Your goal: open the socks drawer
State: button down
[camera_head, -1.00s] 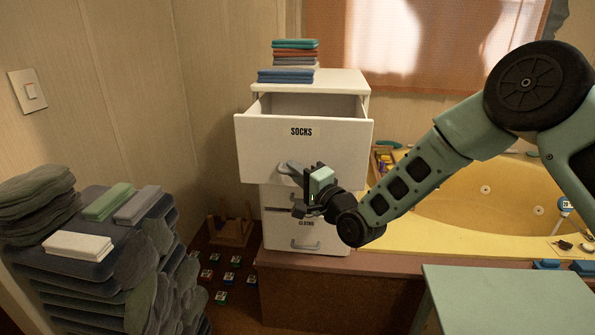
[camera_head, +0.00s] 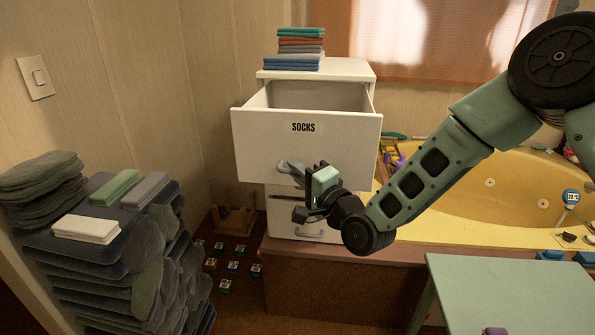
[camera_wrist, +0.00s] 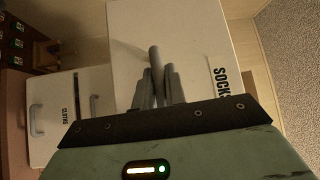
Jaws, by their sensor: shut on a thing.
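The socks drawer (camera_head: 262,145) is the top drawer of a white cabinet (camera_head: 352,70), with "SOCKS" in black on its front. It stands pulled out, and its empty-looking inside shows from above. My gripper (camera_head: 300,172) is at the lower middle of the drawer front, shut on the grey drawer handle (camera_head: 284,166). In the wrist view the fingers (camera_wrist: 157,88) close around the handle (camera_wrist: 154,57), and the drawer front (camera_wrist: 195,45) lies just behind them. My gripper hides part of the handle.
Below is a lower drawer with a handle (camera_head: 309,233), labelled "CLOTHS" in the wrist view (camera_wrist: 66,115). Folded cloths (camera_head: 292,62) lie on the cabinet. A towel stack (camera_head: 110,255) stands left, a yellow tub (camera_head: 480,210) right, and a green table (camera_head: 510,290) in front.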

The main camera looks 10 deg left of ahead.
jog(key=c, duration=1.5)
grip_release()
jog(key=shift+o, duration=0.2)
jog(key=b+v, duration=0.2)
jog(key=v, duration=1.5)
jog(key=shift+s+d+b, duration=0.15)
jog(key=shift+b, duration=0.15)
jog(key=shift+f, duration=0.15)
